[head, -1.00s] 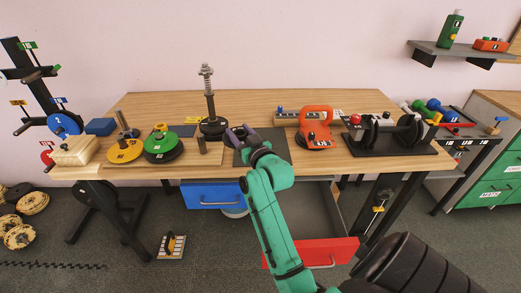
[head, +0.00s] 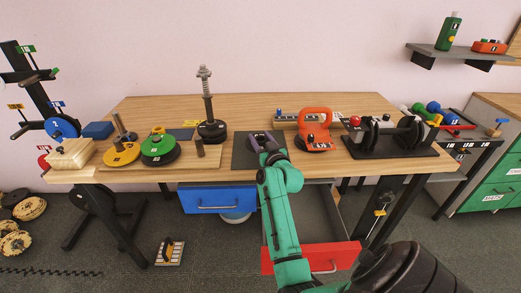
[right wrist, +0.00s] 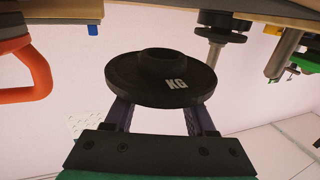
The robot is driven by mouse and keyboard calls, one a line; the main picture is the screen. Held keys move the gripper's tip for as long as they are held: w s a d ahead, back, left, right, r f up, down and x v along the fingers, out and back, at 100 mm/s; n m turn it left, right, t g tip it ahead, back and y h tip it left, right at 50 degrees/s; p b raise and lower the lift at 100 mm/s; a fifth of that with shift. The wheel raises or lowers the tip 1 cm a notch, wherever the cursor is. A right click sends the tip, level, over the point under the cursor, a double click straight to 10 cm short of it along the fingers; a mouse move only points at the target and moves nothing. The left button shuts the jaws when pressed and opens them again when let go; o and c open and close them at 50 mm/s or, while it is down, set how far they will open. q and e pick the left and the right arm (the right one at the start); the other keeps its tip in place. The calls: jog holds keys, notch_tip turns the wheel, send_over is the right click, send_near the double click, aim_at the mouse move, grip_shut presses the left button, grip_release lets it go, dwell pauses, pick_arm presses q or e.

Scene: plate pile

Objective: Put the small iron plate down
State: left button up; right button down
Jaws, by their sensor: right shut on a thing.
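The small iron plate (right wrist: 160,80) is a black disc with a raised hub and white "KG" lettering in the right wrist view. My right gripper (right wrist: 155,112) is shut on it, with one finger at each side. In the head view my right gripper (head: 264,142) is over the dark mat (head: 242,158) on the wooden table. The plate is not clearly seen there, and I cannot tell whether it touches the mat. My left gripper is not in view.
A tall rod stand (head: 211,131) is behind. An orange kettlebell (head: 314,131) stands close on the right. An open red drawer (head: 310,258) sits below.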

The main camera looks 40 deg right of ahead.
jog(key=shift+f, duration=2.15)
jog(key=shift+f+b, duration=0.1)
jog(key=shift+b, duration=0.2)
jog(key=shift+c, duration=1.4)
grip_release()
jog(key=shift+f, duration=0.1)
jog(key=shift+o, duration=0.3)
